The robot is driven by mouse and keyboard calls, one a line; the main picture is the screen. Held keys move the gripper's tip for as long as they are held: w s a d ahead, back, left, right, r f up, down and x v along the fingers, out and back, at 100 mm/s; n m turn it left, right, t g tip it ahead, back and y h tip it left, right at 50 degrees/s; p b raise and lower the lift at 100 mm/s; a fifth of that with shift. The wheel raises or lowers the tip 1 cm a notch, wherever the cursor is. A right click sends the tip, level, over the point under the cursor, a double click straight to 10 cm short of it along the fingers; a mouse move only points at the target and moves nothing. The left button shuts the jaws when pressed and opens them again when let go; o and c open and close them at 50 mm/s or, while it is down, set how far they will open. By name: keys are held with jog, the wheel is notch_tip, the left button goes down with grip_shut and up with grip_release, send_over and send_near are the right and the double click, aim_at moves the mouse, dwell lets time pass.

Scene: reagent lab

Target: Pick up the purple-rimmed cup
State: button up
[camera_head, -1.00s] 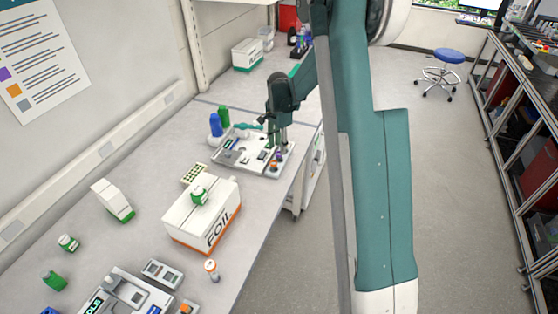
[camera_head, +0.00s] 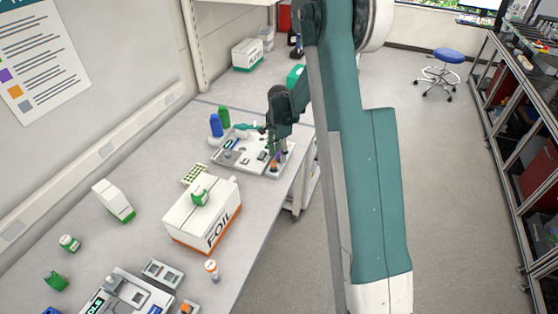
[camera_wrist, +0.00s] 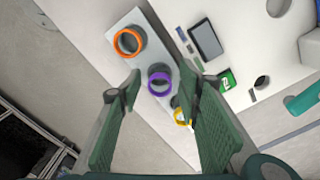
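The purple-rimmed cup (camera_wrist: 159,82) stands in the middle of a row of cups in the wrist view, between an orange-rimmed cup (camera_wrist: 128,42) and a yellow-rimmed cup (camera_wrist: 182,116). My gripper (camera_wrist: 160,88) is open, with one green finger on either side of the purple rim in the picture. The fingers appear above the cup, and I cannot tell whether they touch it. One finger partly covers the yellow-rimmed cup. In the head view my gripper (camera_head: 280,146) points down over the right side of the white tray, and the cups there are small and partly hidden.
The white tray (camera_head: 232,158) lies near the bench's right edge, with blue and green bottles (camera_head: 216,126) behind it. A FOIL box (camera_head: 198,222) stands nearer the camera. A dark device (camera_wrist: 206,40) lies beside the cups. Floor is open right of the bench.

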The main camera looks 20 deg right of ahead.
jog(key=shift+f, duration=0.5)
jog(key=shift+c, duration=0.5)
jog(key=c, duration=0.8)
